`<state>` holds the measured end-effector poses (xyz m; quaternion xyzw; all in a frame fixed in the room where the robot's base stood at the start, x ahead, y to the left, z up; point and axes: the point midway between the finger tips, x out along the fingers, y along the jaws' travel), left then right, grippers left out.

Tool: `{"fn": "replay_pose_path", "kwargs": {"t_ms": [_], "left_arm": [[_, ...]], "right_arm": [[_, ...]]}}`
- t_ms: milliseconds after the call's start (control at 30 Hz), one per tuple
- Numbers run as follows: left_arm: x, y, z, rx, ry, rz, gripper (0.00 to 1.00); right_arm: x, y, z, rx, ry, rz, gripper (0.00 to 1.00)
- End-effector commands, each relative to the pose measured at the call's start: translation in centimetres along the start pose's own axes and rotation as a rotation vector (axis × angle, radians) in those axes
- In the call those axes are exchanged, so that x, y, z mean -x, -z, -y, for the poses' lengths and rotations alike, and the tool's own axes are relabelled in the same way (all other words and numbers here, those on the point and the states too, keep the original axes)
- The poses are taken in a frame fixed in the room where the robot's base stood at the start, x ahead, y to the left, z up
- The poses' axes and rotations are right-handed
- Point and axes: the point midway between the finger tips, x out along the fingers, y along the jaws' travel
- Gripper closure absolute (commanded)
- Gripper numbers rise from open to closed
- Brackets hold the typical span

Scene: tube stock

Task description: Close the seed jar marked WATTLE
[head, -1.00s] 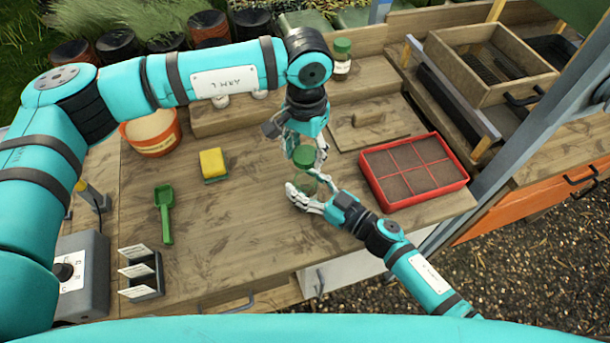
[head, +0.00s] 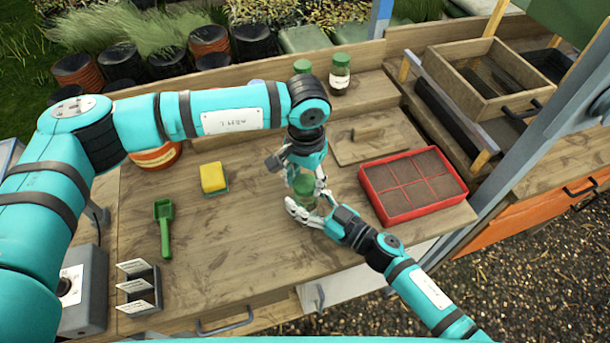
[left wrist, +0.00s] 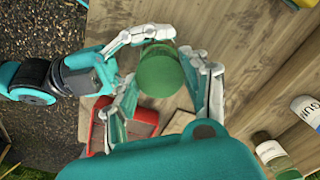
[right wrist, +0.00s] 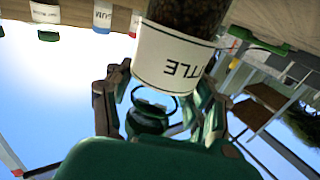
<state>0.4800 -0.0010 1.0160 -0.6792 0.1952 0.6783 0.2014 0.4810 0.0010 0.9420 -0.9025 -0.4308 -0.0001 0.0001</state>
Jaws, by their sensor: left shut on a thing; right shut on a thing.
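The WATTLE seed jar (head: 306,204) is clear glass, held off to the front of the bench's middle. In the right wrist view its white label (right wrist: 170,62) reads "TTLE" upside down, with dark seeds in the glass. My right gripper (head: 300,208) is shut around the jar. The green lid (head: 303,184) is at the jar's top; in the left wrist view it shows from above (left wrist: 158,72). My left gripper (head: 305,180) is shut on the lid from above. I cannot tell whether the lid is fully seated, as fingers hide the rim.
Other green-lidded jars (head: 340,72) stand on the back shelf. A red seed tray (head: 366,188) is to the right, with a wooden board (head: 372,147) behind. A yellow sponge (head: 213,177), green scoop (head: 164,230) and label holder (head: 140,290) are left.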

Motion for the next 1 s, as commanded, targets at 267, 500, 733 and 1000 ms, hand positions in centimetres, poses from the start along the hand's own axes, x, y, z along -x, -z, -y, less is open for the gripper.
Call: {"fn": "replay_pose_path", "kwargs": {"t_ms": [267, 500, 733, 1000], "left_arm": [[-0.9, 0.0, 0.0, -0.002, 0.001, -0.001, 0.63], [-0.9, 0.0, 0.0, -0.001, 0.0, -0.001, 0.63], [-1.0, 0.0, 0.0, -0.001, 0.0, -0.001, 0.63], [-1.6, 0.0, 0.0, -0.001, 0.001, 0.0, 0.63]], "right_arm": [[0.0, 0.0, 0.0, 0.0, 0.0, 0.001, 1.0], [0.0, 0.0, 0.0, 0.001, 0.0, 0.0, 1.0], [0.0, 0.0, 0.0, 0.001, -0.001, 0.001, 1.0], [0.0, 0.0, 0.0, 0.001, -0.001, 0.001, 1.0]]}}
